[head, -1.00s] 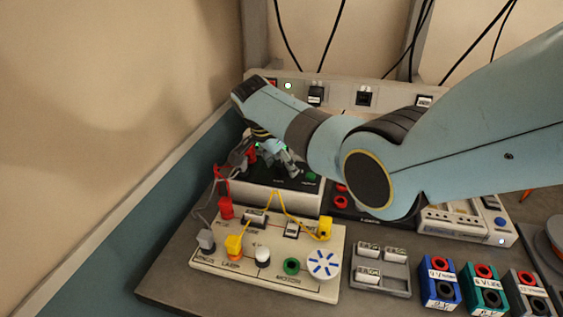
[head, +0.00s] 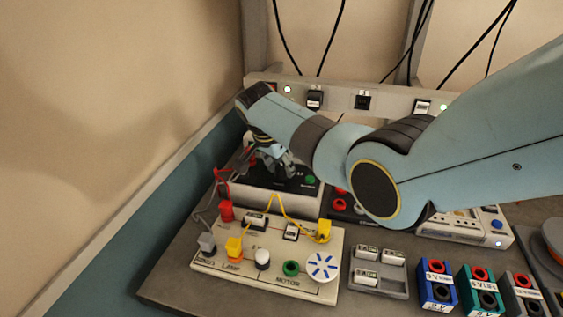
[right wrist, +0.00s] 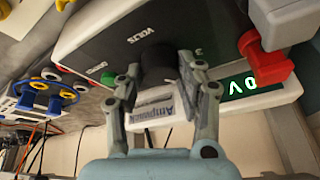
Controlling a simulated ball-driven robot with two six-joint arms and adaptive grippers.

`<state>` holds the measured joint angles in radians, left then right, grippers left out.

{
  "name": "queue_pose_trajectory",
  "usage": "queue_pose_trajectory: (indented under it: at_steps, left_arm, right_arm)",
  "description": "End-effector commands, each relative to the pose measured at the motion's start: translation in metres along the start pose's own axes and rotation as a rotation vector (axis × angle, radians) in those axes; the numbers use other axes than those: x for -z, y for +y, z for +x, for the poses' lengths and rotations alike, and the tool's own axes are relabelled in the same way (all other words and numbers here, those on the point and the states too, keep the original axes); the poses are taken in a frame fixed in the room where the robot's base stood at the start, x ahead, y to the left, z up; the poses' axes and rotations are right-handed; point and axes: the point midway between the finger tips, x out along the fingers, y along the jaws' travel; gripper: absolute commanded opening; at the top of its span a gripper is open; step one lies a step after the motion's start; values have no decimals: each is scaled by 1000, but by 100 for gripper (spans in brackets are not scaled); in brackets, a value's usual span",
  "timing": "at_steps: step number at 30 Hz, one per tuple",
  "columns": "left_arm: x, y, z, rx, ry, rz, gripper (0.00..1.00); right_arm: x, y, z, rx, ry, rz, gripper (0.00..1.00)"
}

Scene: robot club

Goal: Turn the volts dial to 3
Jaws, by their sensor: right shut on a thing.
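The power supply (head: 255,199) is a white box with a black top face at the back left of the board; its black panel (right wrist: 110,40) fills the upper right wrist view, upside down, with the label VOLTS. The volts dial (right wrist: 157,62) is a black round knob. My right gripper (right wrist: 160,72) is shut on it, one finger on each side. In the head view my right gripper (head: 278,157) reaches down onto the panel and hides the dial. A green display (right wrist: 238,88) is lit, partly covered; I see a 0 and a V. My left gripper is out of view.
Red and grey plugs (right wrist: 268,62) stand close beside the gripper. In front lies a cream circuit board (head: 215,262) with yellow leads, a lamp and a motor fan. A grey tray (head: 398,291) and battery blocks (head: 437,287) are to the right. A wall closes the left side.

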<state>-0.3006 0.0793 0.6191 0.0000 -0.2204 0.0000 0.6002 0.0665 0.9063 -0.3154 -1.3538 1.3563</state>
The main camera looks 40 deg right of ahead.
Motion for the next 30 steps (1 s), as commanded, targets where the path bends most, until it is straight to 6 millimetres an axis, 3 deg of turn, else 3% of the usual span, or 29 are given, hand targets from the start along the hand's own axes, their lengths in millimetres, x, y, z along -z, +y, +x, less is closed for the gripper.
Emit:
queue_pose_trajectory:
  at_steps: [9,21,30]
  left_arm:
    - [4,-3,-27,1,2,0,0]
    - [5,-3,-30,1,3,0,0]
    - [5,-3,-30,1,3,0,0]
  right_arm:
    - [2,1,-3,100,-15,-239,4]
    - [2,2,0,214,-31,-509,4]
    - [1,2,0,254,-39,-609,4]
